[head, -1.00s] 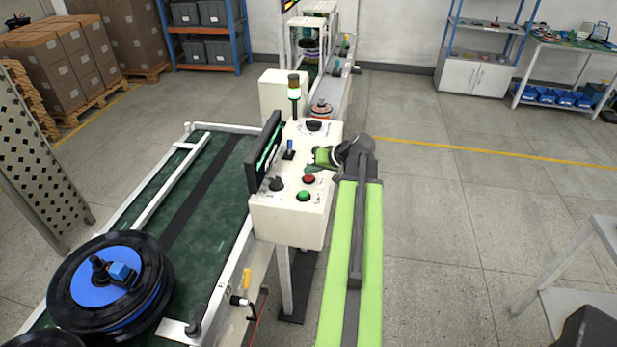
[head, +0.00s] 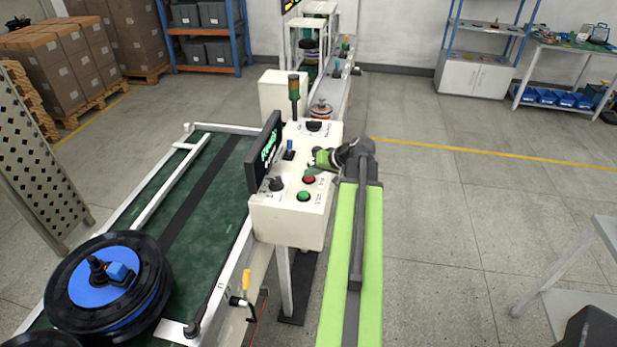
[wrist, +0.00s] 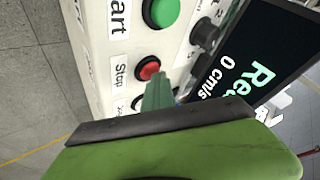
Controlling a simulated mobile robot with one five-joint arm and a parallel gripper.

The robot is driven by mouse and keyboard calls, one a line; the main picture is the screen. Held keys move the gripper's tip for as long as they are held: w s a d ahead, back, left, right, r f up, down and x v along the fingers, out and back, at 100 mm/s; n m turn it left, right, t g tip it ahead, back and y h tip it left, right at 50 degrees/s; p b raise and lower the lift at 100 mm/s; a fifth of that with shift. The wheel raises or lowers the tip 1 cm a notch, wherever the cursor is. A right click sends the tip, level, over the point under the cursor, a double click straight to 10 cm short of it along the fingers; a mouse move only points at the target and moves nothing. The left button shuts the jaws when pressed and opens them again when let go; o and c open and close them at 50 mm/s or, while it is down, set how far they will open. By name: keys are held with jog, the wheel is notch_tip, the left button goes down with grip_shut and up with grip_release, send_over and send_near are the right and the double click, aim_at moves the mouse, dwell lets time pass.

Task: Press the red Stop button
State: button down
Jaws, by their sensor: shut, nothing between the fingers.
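The red Stop button (head: 309,179) is on the top of the white control box (head: 285,215), just behind the green Start button (head: 303,196). In the wrist view the red Stop button (wrist: 147,68) sits in a dark ring beside the label "Stop". My gripper (head: 318,157) is over the box's right side, a little beyond the red button. In the wrist view my gripper's green fingers (wrist: 158,88) are together, with their tip beside the red button's lower right edge. I cannot tell whether they touch it. The green Start button (wrist: 163,12) is above.
A black display (head: 266,150) stands on the box's left edge; in the wrist view it (wrist: 262,55) reads "Rea…" and "0 cm/s". Dark knobs, a blue-topped switch (head: 290,146) and an unlit stack light (head: 294,92) are nearby.

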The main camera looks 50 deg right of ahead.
aim_at(311, 179)
jog(key=shift+r+p, duration=0.95)
jog(key=shift+r, duration=0.05)
notch_tip(311, 179, up, 5)
jog(key=p, duration=0.5)
dwell(0.3)
